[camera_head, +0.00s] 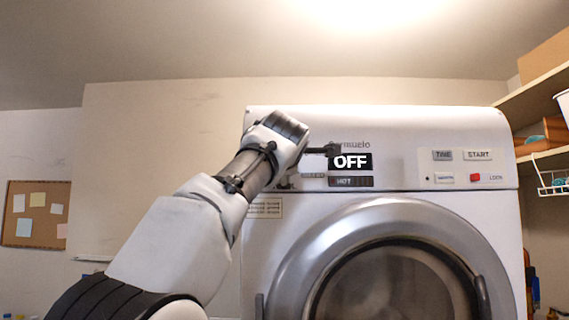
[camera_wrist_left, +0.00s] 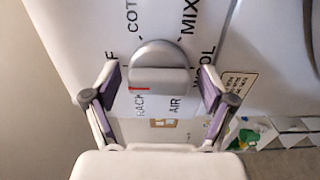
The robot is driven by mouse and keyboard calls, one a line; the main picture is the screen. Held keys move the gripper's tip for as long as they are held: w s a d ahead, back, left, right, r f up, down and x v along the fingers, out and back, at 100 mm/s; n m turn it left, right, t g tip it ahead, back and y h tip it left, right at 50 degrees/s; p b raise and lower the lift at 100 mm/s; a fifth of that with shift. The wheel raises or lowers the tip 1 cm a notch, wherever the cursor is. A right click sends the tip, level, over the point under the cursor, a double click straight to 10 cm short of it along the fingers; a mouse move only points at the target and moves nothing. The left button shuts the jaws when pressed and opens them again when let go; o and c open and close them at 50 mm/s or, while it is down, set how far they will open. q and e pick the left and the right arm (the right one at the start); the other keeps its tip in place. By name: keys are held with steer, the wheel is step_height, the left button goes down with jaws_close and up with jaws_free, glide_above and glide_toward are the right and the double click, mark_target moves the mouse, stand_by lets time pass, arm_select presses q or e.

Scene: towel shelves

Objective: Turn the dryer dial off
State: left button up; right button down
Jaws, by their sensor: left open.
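The white dryer (camera_head: 400,125) fills the right half of the head view. Its display (camera_head: 350,161) reads OFF, with HOT below. The round grey dial (camera_wrist_left: 158,52) shows in the wrist view, with a raised grip bar and a red mark at its lower left, near the RACK label. Labels such as COT, MIX, WOOL and AIR, some cut off or partly covered, ring it. My left gripper (camera_wrist_left: 160,88) is open, one finger on each side of the dial, with gaps visible at both. In the head view my left arm hides the dial. My right gripper is out of view.
The dryer's round door (camera_head: 395,215) is shut below the panel. TIME and START buttons (camera_head: 478,155) and a red button (camera_head: 475,177) sit on the panel's right. Shelves (camera_head: 545,90) stand at the right. A corkboard (camera_head: 35,214) hangs at the left.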

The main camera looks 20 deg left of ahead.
arm_select(q)
steer(key=v, duration=0.7)
stand_by(0.4)
steer(key=shift+d, duration=0.1)
